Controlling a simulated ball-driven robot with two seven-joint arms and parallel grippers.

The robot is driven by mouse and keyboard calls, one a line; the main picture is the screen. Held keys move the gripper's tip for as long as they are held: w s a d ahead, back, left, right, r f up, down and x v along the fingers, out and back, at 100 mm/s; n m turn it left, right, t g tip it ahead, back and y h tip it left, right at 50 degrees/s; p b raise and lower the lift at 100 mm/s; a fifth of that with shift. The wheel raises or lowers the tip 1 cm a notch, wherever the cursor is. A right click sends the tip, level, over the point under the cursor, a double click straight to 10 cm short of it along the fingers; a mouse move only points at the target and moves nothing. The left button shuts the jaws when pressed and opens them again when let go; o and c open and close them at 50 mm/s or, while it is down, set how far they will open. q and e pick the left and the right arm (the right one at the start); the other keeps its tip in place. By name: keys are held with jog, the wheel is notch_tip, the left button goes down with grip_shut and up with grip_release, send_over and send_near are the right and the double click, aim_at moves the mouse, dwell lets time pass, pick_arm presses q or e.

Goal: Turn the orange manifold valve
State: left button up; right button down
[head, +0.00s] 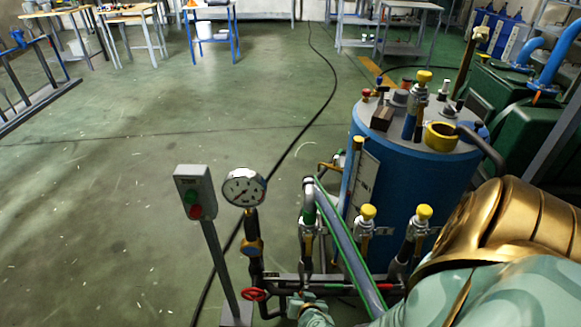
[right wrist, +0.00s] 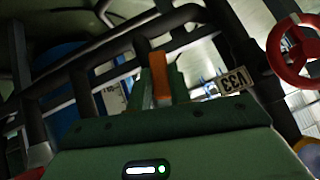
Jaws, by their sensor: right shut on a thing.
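The orange manifold valve handle (right wrist: 161,88) shows in the right wrist view as a short upright orange lever between the green fingers. My right gripper (head: 301,301) is at the bottom of the head view, low by the dark manifold pipe, and is shut on this handle. The handle is hidden by the gripper in the head view. A tag reading V33 (right wrist: 233,82) hangs just right of the fingers. My left gripper is not in view.
A red handwheel (head: 254,294) is left of the gripper; it also shows in the wrist view (right wrist: 292,52). A pressure gauge (head: 244,187) and a switch box (head: 195,192) stand left. The blue tank (head: 415,185) stands behind right. The floor at left is clear.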

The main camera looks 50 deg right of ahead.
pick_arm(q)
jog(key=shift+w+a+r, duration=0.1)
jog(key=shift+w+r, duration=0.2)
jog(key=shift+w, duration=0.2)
pick_arm(e)
jog(key=shift+s+d+f+n+g+h, duration=0.15)
jog(key=shift+s+n+g+h, duration=0.15)
jog(key=shift+n+g+h, duration=0.15)
jog(key=c, duration=1.3)
grip_release()
pick_arm(q)
jog(key=shift+p, duration=0.3)
